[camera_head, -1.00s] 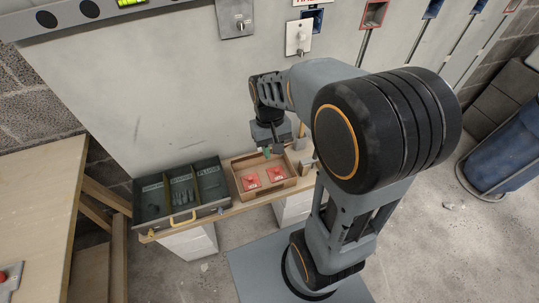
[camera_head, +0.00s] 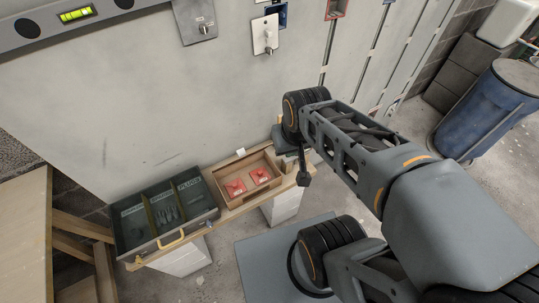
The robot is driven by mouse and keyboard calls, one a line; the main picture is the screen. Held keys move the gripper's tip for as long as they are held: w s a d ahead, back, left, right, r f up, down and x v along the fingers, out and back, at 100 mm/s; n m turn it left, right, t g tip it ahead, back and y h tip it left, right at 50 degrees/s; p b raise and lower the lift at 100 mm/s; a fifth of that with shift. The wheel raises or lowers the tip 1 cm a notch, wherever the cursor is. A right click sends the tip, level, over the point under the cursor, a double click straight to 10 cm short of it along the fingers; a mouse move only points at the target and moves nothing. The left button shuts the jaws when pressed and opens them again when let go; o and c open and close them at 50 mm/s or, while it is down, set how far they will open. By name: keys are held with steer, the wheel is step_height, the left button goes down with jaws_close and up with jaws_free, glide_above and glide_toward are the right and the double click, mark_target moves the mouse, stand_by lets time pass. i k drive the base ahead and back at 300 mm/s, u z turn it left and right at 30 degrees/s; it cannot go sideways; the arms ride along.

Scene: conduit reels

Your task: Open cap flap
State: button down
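I cannot make out which part is the cap flap. Candidates are the coloured wall fittings at the top: a blue one (camera_head: 283,14) beside a white switch plate, and a red-framed one (camera_head: 337,9) to its right. My gripper (camera_head: 303,178) is a small dark shape at the end of my arm, pointing down near the right end of the wooden tray (camera_head: 229,200). It is well below the wall fittings. Its fingers are too small and dark to tell open from shut, and my arm covers part of the wall and bench behind it.
The wooden tray holds two red pieces (camera_head: 234,187). A dark divided drawer box (camera_head: 150,247) with a yellow handle stands to its left. A grey switch plate (camera_head: 196,18) and spirit level (camera_head: 63,24) are on the wall. A blue barrel (camera_head: 497,105) stands at right.

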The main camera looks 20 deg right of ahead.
mark_target(241, 154)
steer(key=z, duration=0.95)
steer(key=k, duration=0.95)
steer(key=u, duration=1.15)
steer(key=i, duration=0.5)
